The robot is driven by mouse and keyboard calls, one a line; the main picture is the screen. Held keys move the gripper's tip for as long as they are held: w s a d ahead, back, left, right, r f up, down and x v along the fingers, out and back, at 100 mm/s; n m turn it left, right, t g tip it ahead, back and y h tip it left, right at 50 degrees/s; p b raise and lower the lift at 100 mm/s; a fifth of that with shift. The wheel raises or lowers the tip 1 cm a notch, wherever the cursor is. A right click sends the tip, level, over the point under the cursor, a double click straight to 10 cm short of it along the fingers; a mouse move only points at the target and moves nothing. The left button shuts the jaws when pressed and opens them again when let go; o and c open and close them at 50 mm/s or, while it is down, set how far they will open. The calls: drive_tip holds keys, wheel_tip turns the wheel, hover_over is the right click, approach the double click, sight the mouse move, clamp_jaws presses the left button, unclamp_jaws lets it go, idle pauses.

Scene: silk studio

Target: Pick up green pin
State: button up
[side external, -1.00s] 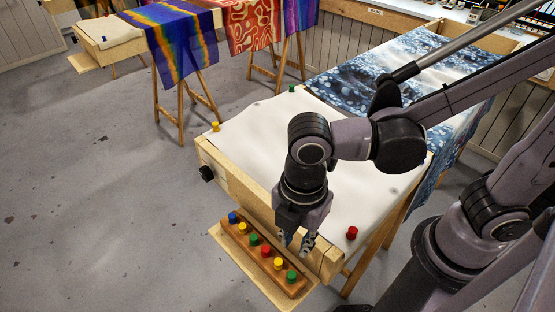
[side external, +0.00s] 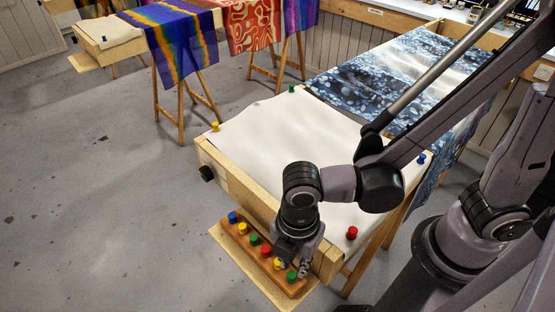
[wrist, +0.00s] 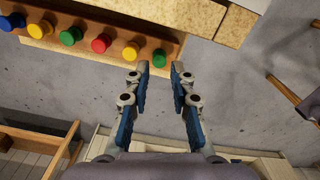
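A green pin (side external: 292,276) stands at the near end of a row of coloured pins in a wooden rack (side external: 238,241). The same green pin (wrist: 159,56) shows in the wrist view just beyond my fingertips. A second green pin (side external: 254,239) stands farther along the rack. A third green pin (side external: 292,88) is at the far corner of the cloth-covered frame. My gripper (side external: 301,267) is low beside the near end of the rack, partly hiding it. In the wrist view my gripper (wrist: 161,66) has its fingers apart with nothing between them.
A red pin (wrist: 101,43) and a yellow pin (wrist: 131,51) stand close by in the rack. The white cloth-covered frame (side external: 285,130) rises beside the rack. Another red pin (side external: 352,232) sits on its corner. Grey floor is clear to the left.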

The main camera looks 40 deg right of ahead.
sight(292, 274)
drive_tip(key=shift+a+f, duration=0.1)
drive_tip(key=shift+f, duration=1.8)
drive_tip(key=c, duration=0.4)
